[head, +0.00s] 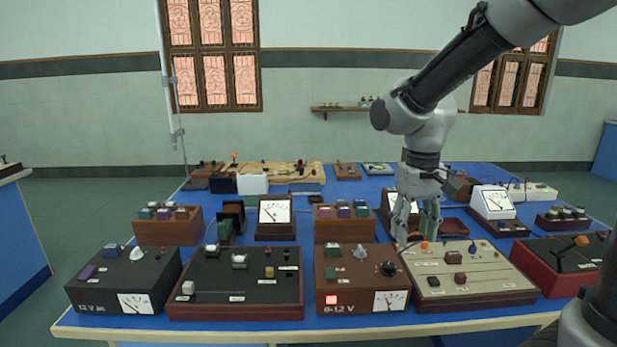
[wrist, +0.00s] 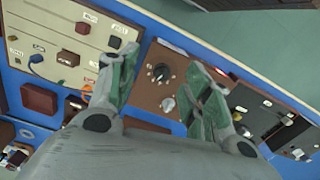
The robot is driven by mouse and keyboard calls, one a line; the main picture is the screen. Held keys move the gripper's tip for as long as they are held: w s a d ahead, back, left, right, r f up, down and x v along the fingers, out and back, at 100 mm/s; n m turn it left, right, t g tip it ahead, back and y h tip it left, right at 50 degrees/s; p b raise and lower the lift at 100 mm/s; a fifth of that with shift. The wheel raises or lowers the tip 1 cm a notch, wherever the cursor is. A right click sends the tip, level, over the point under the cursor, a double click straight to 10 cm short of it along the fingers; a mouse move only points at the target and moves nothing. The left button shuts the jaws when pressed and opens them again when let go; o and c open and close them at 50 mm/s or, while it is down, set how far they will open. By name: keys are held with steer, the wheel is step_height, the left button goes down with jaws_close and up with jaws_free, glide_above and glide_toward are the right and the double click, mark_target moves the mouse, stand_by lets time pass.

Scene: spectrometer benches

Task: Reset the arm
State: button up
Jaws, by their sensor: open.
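My gripper (head: 417,222) hangs from my arm over the right half of the blue bench, in the head view. Its fingers point down, behind the cream-topped panel box (head: 468,272) and the brown 0-12 V box (head: 359,277). In the wrist view my gripper (wrist: 165,88) has its two green-padded fingers spread wide apart with nothing between them. The brown box (wrist: 160,72) with its black knob shows beyond the gap, and the cream panel (wrist: 60,35) is to the left. I cannot tell the exact height of the fingertips above the bench.
A black 12 V box (head: 122,280) and a dark panel box (head: 235,283) stand at the front left. A red-sided box (head: 565,262) is at the right. Meters and small boxes crowd the blue bench top (head: 345,192). Free room lies above the instruments.

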steer(key=s+d+r+m+t, duration=0.1)
steer(key=s+d+r+t, duration=0.3)
steer(key=s+d+r, duration=0.4)
steer(key=shift+s+d+m+t, duration=0.4)
steer(key=shift+s+d, duration=1.8)
steer(key=shift+s, duration=1.1)
